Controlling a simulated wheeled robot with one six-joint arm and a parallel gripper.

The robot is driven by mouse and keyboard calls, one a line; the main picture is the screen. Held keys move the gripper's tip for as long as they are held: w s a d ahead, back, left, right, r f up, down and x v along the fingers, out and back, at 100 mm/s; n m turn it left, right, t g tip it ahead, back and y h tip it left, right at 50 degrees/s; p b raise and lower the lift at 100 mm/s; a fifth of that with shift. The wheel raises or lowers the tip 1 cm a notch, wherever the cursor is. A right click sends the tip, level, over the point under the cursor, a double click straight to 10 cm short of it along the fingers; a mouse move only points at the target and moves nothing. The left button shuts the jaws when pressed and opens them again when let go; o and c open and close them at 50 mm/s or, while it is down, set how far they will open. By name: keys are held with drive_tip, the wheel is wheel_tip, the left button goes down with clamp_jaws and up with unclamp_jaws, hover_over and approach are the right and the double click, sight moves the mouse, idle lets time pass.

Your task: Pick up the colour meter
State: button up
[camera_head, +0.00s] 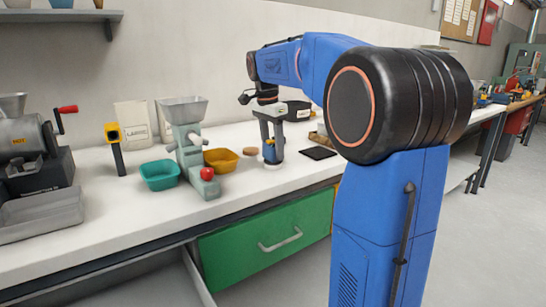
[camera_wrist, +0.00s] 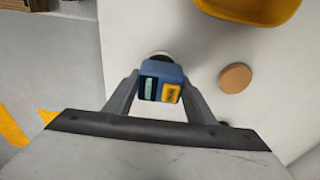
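The colour meter, a small blue device with a greenish display and a yellow patch (camera_wrist: 161,84), is between the two fingers of my gripper (camera_wrist: 161,80) in the wrist view. The fingers lie close along its left and right sides; whether they touch it is not clear. In the head view, my gripper (camera_head: 272,150) points down over the bench with the blue meter (camera_head: 268,153) between its fingers. A pale round piece shows just below the meter, near the bench top. I cannot tell whether the meter rests on it.
On the white bench (camera_head: 110,222), a yellow bowl (camera_head: 221,161) and a brown disc (camera_head: 250,151) are left of my gripper. A teal bowl (camera_head: 160,175) and a grey hopper machine (camera_head: 187,140) stand farther left. A dark flat pad (camera_head: 319,153) lies to the right.

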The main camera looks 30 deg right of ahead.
drive_tip(key=c, duration=0.5)
drive_tip(key=shift+r, duration=0.15)
